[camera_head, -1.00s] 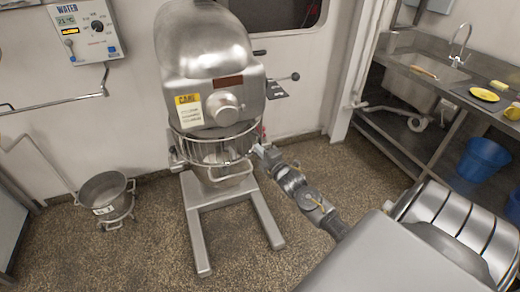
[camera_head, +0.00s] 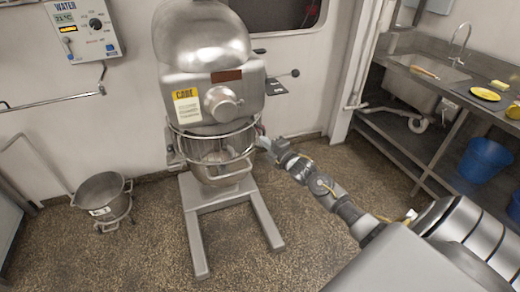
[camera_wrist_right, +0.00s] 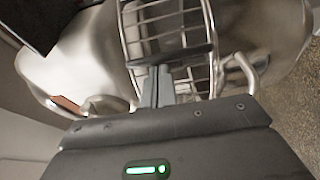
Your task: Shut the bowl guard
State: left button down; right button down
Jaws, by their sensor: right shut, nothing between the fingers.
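The bowl guard (camera_head: 243,153) is a wire cage at the front of the big steel mixer (camera_head: 203,45), just under its head. It curves around the front above the steel bowl (camera_head: 222,175). My right gripper (camera_head: 262,142) is at the guard's right side. In the right wrist view, its shut, empty fingers (camera_wrist_right: 155,84) lie close against the wire bars of the guard (camera_wrist_right: 172,22); I cannot tell whether they touch. The fingertips are small and partly hidden in the head view. My left gripper is not in view.
A loose steel bowl (camera_head: 103,190) stands on the floor at left. The mixer's forked base (camera_head: 195,240) reaches forward over the floor. A water panel (camera_head: 82,30) hangs on the back wall. A sink bench (camera_head: 430,95) and a blue bucket (camera_head: 484,160) are at right.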

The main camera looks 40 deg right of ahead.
jog(key=s+a+b, duration=0.1)
jog(key=s+a, duration=0.1)
jog(key=s, duration=0.9)
jog(key=shift+s+a+b, duration=0.15)
jog(key=shift+a+b, duration=0.2)
jog(key=shift+a, duration=0.05)
